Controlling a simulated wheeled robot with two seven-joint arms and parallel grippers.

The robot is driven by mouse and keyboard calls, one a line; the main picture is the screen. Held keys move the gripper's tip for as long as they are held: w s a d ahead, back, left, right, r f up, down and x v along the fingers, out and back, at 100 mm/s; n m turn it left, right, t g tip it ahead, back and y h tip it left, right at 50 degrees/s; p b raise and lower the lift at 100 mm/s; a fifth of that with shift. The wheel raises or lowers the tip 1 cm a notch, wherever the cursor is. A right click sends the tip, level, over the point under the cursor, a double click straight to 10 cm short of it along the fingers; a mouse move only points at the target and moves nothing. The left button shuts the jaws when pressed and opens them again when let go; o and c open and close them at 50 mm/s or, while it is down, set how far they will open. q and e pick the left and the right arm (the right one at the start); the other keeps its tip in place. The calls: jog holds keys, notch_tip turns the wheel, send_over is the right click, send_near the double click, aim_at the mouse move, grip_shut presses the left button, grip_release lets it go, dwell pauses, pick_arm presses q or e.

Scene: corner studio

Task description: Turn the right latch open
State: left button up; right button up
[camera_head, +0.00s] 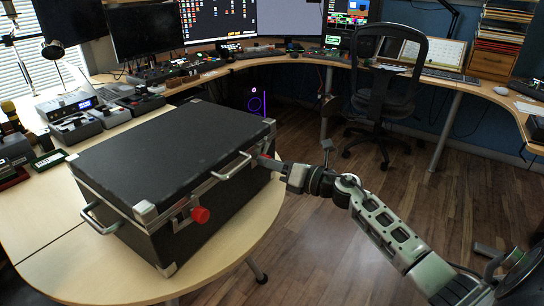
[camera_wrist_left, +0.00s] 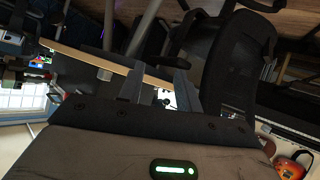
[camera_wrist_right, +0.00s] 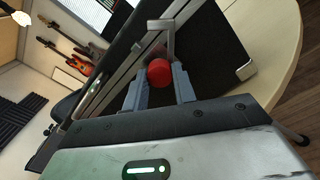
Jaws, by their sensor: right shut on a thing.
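A black hard case (camera_head: 165,150) with metal edges and corners lies closed on the wooden table. Its front has a metal carrying handle (camera_head: 232,166) between two red latch knobs. The left red knob (camera_head: 200,215) is free. My right gripper (camera_head: 272,162) is at the right end of the front, shut on the right latch's red knob (camera_wrist_right: 159,71), which sits between the fingers in the right wrist view. In the head view the fingers mostly hide that knob. My left gripper (camera_wrist_left: 158,88) is open and empty, away from the case; it is outside the head view.
The light wooden table (camera_head: 60,265) has a rounded end with bare room left of the case. Several small devices (camera_head: 75,128) stand behind it. A black office chair (camera_head: 385,95) stands at the back right. The wooden floor (camera_head: 350,255) to the right is mostly clear.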

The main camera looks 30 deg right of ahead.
jog(key=shift+m+p, duration=2)
jog(key=shift+m, duration=1.7)
jog(key=o, duration=1)
jog(key=b+v, duration=0.1)
jog(key=v, duration=1.5)
jog(key=shift+a, duration=0.1)
